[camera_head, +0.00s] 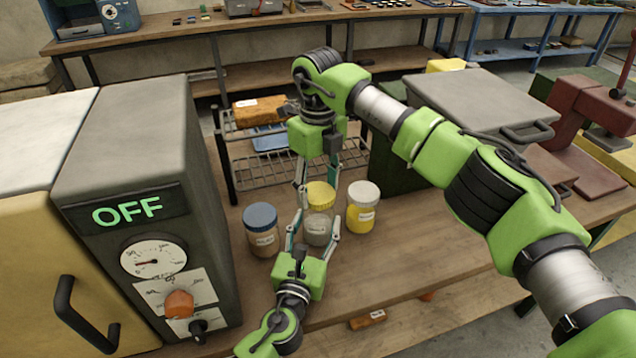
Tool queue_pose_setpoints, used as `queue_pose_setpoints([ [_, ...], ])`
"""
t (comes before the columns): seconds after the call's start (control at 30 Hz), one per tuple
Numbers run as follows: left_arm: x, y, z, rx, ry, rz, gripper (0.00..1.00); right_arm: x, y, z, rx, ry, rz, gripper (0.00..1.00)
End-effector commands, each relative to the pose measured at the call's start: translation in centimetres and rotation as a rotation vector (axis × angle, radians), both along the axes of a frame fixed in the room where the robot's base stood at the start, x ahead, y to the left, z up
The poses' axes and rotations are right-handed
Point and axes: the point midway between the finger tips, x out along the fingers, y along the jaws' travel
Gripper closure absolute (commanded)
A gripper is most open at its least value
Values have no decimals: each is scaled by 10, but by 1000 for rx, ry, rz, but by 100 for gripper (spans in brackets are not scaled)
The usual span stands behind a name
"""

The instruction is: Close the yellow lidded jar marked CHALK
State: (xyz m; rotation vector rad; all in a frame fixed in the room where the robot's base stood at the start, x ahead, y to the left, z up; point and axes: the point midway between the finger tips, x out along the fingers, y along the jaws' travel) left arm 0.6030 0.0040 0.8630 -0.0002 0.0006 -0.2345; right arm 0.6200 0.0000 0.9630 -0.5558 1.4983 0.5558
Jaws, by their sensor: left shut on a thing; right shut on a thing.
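The jar (317,229) with a grey-looking body and a pale label stands on the wooden bench between two other jars; its label is too small to read surely. Its yellow lid (320,195) is at the jar's top; I cannot tell whether it is seated or slightly above the rim. My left gripper (315,222) comes from the front and is shut around the jar's body, one finger on each side. My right gripper (319,186) points down from above and is shut on the yellow lid.
A blue-lidded jar (261,230) stands close on the left and a white-lidded jar (362,207) with yellow contents close on the right. A wire rack (265,173) is behind. A grey oven-like unit showing OFF (140,190) stands left.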

Motion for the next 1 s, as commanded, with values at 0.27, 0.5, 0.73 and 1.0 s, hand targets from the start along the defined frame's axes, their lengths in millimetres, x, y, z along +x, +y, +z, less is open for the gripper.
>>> queue_pose_setpoints([
  [0.27, 0, 0, 0, 0, 0, 0, 87, 0, 0, 0, 0, 0, -1, 62],
  [0.5, 0, 0, 0, 0, 0, 0, 87, 0, 0, -10, 1, 1, -1, 62],
  [0.73, 0, 0, 0, 0, 0, 0, 87, 0, 0, -18, 1, 1, 0, 62],
  [1.0, 0, 0, 0, 0, 0, 0, 87, 0, 0, -18, 0, 0, 0, 62],
])
